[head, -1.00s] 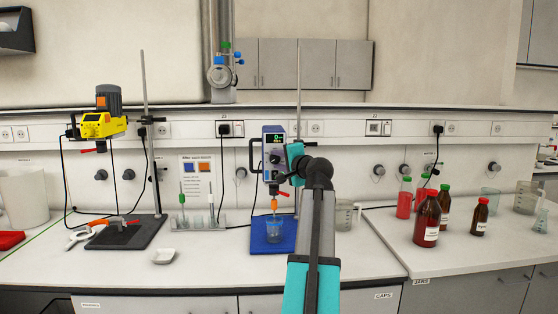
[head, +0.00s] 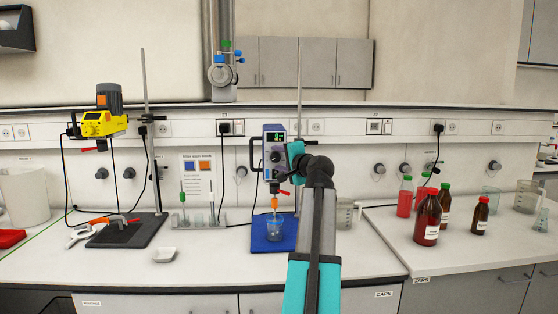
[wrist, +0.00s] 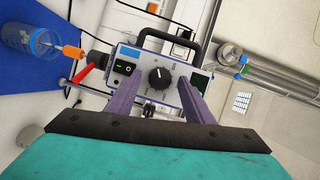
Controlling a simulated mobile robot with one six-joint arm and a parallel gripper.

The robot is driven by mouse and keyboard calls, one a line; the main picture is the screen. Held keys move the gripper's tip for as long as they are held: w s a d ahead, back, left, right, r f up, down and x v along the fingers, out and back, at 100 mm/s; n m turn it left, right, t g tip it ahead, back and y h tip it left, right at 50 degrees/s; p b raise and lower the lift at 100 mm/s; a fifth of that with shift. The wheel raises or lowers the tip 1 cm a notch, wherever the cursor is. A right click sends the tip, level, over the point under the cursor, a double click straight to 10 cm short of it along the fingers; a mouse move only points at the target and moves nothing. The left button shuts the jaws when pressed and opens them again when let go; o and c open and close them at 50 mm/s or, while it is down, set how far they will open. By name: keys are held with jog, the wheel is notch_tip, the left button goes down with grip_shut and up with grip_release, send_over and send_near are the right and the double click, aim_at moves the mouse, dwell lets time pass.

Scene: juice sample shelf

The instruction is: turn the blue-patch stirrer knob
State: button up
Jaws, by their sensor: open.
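A clear beaker (head: 275,231) stands on the mat under the stirrer shaft. A yellow stirrer (head: 103,124) stands at the left. A black carry handle (wrist: 160,36) and red lever (wrist: 84,73) lie close to the fingers. Brown bottles (head: 427,218) stand at the right.

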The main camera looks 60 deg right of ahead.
jog(key=b+v, duration=0.1)
jog(key=v, duration=1.2)
jog(key=shift+s+b, duration=0.3)
jog(key=shift+a, duration=0.15)
